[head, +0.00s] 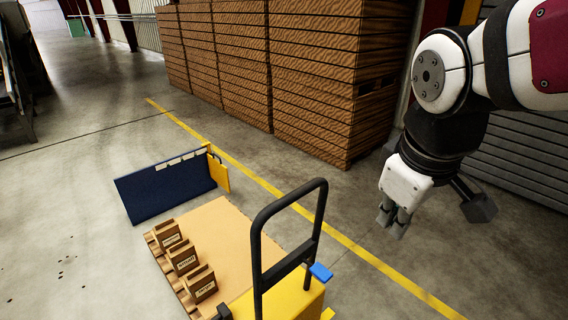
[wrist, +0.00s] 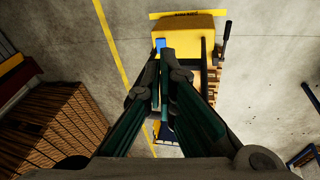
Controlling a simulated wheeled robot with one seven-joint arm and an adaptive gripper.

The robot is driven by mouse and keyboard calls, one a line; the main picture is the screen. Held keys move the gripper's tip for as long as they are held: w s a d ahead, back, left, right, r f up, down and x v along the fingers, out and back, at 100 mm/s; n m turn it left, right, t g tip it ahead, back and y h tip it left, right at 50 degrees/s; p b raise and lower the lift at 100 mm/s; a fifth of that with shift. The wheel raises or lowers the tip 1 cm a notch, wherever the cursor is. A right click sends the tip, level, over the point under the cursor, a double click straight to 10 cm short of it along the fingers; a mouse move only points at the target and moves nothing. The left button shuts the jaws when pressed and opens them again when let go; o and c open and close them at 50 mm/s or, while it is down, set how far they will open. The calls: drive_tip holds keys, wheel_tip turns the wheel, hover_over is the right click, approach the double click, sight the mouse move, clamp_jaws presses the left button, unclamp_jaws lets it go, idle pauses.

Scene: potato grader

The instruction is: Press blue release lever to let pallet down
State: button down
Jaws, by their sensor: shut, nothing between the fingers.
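The blue release lever (head: 321,271) sticks out from the right side of the black handle frame (head: 262,235), above the yellow body (head: 295,300) of the pallet truck. The wrist view shows the blue lever (wrist: 160,43) just beyond my fingertips, at the edge of the yellow body (wrist: 190,27). The pallet (head: 225,235), with a flat tan top, lies in front of the truck. My gripper (head: 393,222) is shut and empty, pointing down, to the right of the lever and apart from it.
Small labelled wooden boxes (head: 184,260) stand along the pallet's left edge. A dark blue panel (head: 165,187) with a yellow end stands behind the pallet. Tall stacks of brown wooden crates (head: 310,75) line the back. A yellow floor line (head: 355,250) runs past on open concrete.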

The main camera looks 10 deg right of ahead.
drive_tip(key=w+f+n+g+b, duration=0.1)
drive_tip(key=w+f+n, duration=0.5)
drive_tip(key=w, duration=0.3)
drive_tip(key=n+g+y+b, duration=0.1)
drive_tip(key=n+g+b, duration=0.1)
drive_tip(key=n, duration=1.1)
hover_over(324, 272)
wheel_tip(324, 272, down, 23)
wheel_tip(324, 272, down, 14)
drive_tip(key=shift+b, duration=0.65)
drive_tip(key=shift+f, duration=0.1)
